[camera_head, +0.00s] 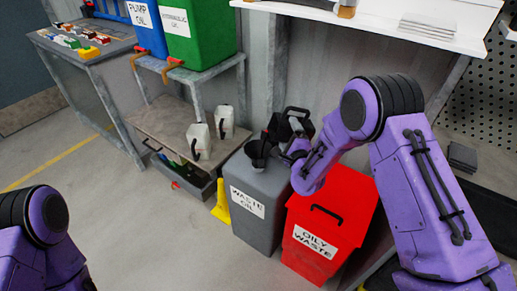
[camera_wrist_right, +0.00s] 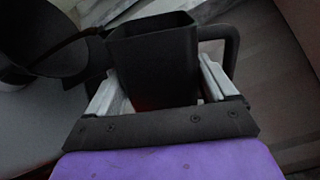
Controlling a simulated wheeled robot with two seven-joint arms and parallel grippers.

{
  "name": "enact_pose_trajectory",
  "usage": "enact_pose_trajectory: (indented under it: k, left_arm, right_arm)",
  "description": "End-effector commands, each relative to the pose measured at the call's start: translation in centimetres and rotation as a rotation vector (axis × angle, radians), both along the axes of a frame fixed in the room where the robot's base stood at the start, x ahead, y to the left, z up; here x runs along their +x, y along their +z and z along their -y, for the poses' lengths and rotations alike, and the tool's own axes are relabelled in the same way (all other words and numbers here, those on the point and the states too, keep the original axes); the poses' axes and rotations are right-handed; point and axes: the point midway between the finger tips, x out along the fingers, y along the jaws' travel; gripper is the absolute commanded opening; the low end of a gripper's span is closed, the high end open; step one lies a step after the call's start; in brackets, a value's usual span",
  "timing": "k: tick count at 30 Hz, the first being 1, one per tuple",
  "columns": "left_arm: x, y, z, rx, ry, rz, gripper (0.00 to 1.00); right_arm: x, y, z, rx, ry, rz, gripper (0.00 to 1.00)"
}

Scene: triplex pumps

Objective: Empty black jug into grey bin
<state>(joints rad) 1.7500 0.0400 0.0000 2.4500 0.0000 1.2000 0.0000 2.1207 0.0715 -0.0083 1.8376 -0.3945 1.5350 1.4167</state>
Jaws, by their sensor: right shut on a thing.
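The black jug (camera_head: 278,125) is at the back of the grey bin (camera_head: 254,194), which is labelled WASTE OIL. My right gripper (camera_head: 290,150) is shut on the jug and holds it beside a black funnel (camera_head: 258,152) over the bin's top. In the right wrist view the jug (camera_wrist_right: 155,65) sits between both fingers of the gripper (camera_wrist_right: 158,75), its handle to the right and the funnel (camera_wrist_right: 45,45) to the left. I cannot tell the jug's exact tilt or its contents. My left arm shows at the lower left, but its gripper is out of frame.
A red OILY WASTE bin (camera_head: 325,225) stands right of the grey bin, under my right arm. A yellow wedge-shaped object (camera_head: 221,203) is at its left. Two white jugs (camera_head: 199,140) stand on a low shelf (camera_head: 160,130). A white shelf (camera_head: 390,22) hangs above. Floor at front left is clear.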

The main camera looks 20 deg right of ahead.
Motion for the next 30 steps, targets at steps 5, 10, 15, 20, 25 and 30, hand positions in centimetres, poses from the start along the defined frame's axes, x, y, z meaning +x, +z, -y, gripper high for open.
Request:
enact_pose_trajectory:
  k: [5, 10, 15, 20, 25, 30]
  left_arm:
    - [0.0, 0.07, -0.01, 0.0, 0.0, 0.0, 0.0]
    - [0.0, 0.1, 0.0, 0.0, 0.0, 0.0, 0.0]
    - [0.0, 0.08, 0.0, 0.0, 0.0, 0.0, 0.0]
    - [0.0, 0.04, 0.0, 0.0, 0.0, 0.0, 0.0]
    - [0.0, 0.02, 0.0, 0.0, 0.0, 0.0, 0.0]
    - [0.0, 0.0, 0.0, 0.0, 0.0, 0.0, 0.0]
  right_arm:
    - [0.03, 0.16, -0.02, -0.009, 0.0, 0.001, 0.43]
    - [0.04, 0.21, -0.07, -0.017, 0.0, 0.0, 0.43]
    - [0.05, 0.2, -0.14, -0.024, 0.0, -0.001, 0.43]
    - [0.06, 0.17, -0.25, -0.031, 0.0, -0.001, 0.43]
    - [0.07, 0.14, -0.35, -0.038, 0.0, -0.002, 0.43]
    - [0.09, 0.11, -0.44, -0.046, 0.0, -0.003, 0.43]
